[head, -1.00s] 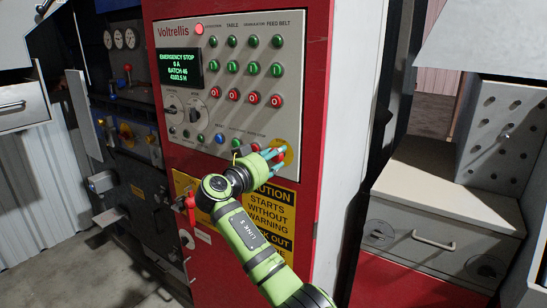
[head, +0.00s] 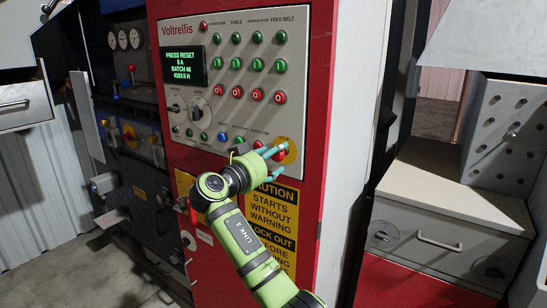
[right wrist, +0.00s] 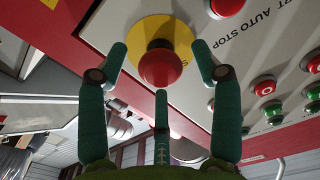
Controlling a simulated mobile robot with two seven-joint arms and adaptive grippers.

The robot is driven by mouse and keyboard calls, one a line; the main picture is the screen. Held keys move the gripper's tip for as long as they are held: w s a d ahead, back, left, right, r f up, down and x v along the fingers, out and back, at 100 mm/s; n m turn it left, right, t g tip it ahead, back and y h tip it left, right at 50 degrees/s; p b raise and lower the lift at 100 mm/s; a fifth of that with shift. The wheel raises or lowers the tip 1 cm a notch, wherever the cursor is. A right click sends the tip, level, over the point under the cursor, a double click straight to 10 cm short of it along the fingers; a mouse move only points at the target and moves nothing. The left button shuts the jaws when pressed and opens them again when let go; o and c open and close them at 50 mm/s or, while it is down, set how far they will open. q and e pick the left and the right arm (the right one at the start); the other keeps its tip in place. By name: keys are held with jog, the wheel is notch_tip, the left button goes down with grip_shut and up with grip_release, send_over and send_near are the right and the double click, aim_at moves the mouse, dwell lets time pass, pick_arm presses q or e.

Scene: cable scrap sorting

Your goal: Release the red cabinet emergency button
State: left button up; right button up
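The red emergency button (right wrist: 160,66) stands on a round yellow plate (right wrist: 163,32) at the lower right corner of the grey control panel (head: 291,85). My right gripper (head: 278,152) is at the button, its teal fingers spread around it. In the right wrist view, one finger is on each side with a gap to the red cap, and the third finger is just below it. Whether the third touches the cap I cannot tell. The panel display (head: 182,66) reads "PRESS RESET". My left gripper is out of view.
Rows of green and red buttons cover the panel. Another red button (right wrist: 228,6) is close to the right finger. A yellow warning sign (head: 272,222) is below on the red cabinet (head: 318,110). A drawer unit (head: 440,225) stands at the right.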

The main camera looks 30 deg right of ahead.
jog(key=v, duration=1.2)
jog(key=shift+w, duration=0.1)
